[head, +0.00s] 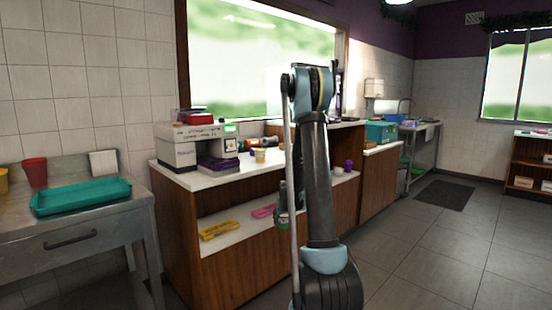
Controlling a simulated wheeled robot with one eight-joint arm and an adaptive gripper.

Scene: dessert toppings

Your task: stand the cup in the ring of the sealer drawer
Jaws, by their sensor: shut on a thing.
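The sealer (176,147) is a pale boxy machine at the left end of the white counter. A grey part juts out on its right side above a purple block (218,166); I cannot make out the drawer's ring. My gripper (281,196) is mostly hidden behind my own upright arm, at the front of the counter. It points down, shut on a small, pale greenish cup (283,222), of which only part shows. The held cup looks about upright, in front of the counter's open shelf and to the right of the sealer, apart from it.
A small yellowish tub (260,156) stands on the counter right of the sealer. Yellow (220,230) and pink (263,211) items lie on the shelf below. At left, a steel table holds a teal tray (80,197) and a red cup (35,172).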

